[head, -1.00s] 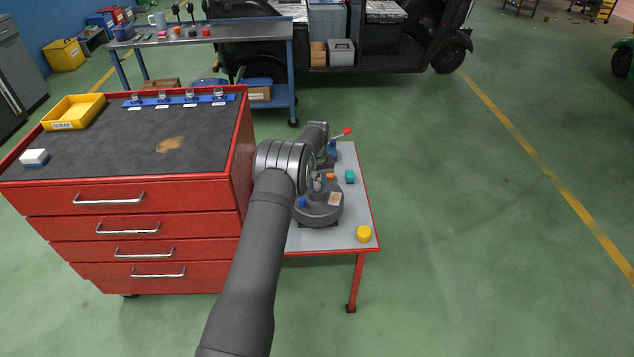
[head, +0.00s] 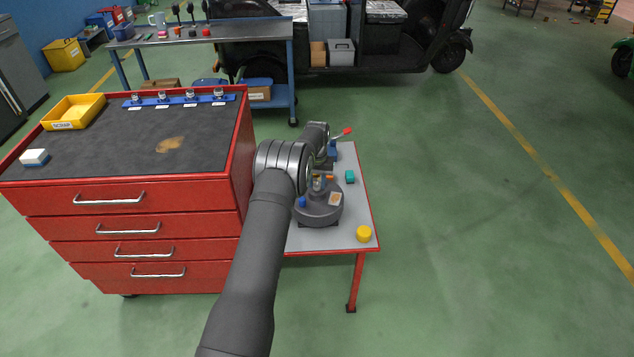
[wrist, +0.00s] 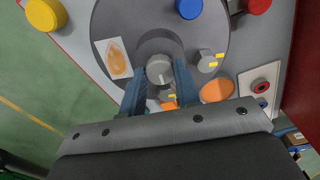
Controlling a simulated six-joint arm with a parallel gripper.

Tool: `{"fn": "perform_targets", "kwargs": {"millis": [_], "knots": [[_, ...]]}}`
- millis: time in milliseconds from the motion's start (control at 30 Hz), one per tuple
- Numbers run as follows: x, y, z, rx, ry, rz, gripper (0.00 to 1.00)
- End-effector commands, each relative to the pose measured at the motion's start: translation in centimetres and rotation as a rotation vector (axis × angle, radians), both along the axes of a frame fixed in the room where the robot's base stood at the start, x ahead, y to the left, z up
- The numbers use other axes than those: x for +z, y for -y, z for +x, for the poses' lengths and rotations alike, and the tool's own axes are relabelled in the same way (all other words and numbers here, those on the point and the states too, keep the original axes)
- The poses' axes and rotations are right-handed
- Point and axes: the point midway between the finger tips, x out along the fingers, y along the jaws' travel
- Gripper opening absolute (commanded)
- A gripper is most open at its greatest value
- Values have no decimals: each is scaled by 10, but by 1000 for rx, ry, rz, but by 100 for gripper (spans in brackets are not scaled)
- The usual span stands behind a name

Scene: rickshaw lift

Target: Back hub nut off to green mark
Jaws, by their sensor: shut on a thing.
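The grey round hub (head: 320,212) stands on the small side table, and its disc (wrist: 215,30) fills the upper middle of the wrist view. The hub nut (wrist: 159,70) is a small grey round piece with a pale line on its face, at the dark centre of the disc. My gripper (wrist: 159,76) is shut on the nut, one blue-grey finger on each side. A grey peg with yellow marks (wrist: 207,61) is just right of the fingers. I cannot make out a green mark; the area below the nut is partly hidden by my gripper.
A yellow cap (head: 364,233) and a teal block (head: 350,176) are on the table. A red-handled tool (head: 343,133) stands behind; the red drawer cabinet (head: 150,225) is close left.

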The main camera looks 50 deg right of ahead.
Motion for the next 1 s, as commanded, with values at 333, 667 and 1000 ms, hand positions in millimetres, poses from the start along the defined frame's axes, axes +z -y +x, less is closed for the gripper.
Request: {"fn": "perform_targets", "kwargs": {"millis": [333,667,1000], "knots": [[0,0,0,1,1,-1,51],[27,1,1,1,3,-4,51],[110,1,0,1,2,-3,51]]}}
